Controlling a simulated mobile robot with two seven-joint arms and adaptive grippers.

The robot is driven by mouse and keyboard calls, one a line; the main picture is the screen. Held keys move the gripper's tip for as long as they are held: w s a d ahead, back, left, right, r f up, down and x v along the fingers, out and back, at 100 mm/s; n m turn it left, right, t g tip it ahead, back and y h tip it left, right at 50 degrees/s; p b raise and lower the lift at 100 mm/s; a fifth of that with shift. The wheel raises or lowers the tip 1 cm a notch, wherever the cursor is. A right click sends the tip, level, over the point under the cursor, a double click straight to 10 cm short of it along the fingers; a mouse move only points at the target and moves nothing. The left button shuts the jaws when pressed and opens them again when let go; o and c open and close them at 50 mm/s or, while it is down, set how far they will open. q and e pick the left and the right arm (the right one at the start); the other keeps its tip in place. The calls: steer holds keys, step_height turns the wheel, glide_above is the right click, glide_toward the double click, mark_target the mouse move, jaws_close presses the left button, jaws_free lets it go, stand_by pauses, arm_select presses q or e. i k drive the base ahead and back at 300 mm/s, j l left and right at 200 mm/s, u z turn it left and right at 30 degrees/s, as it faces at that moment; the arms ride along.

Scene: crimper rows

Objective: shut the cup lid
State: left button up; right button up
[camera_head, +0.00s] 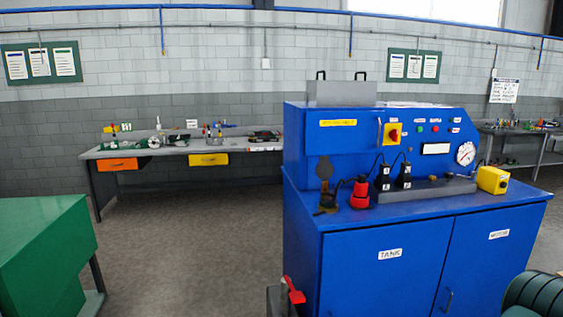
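On the blue machine's top ledge, at its left, a small dark brownish cup-like fitting (326,203) stands near the front edge. A dark round flap (324,168), which looks like its lid, stands upright above it against the blue panel, so the lid appears open. The fitting is small, and I cannot make out its hinge. Neither of my grippers shows in the head view.
The blue machine (390,265) fills the centre right. A red-and-black fitting (360,194) stands right of the cup, then black plugs (383,178) and a yellow box (493,180). A red-handled item (294,291) is low in front. A green cabinet (45,250) stands left; floor between is clear.

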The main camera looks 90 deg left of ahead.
mark_target(325, 170)
steer(key=u, duration=2.6)
steer(key=i+j+u, duration=0.2)
steer(key=i+j, duration=0.15)
steer(key=i, duration=0.15)
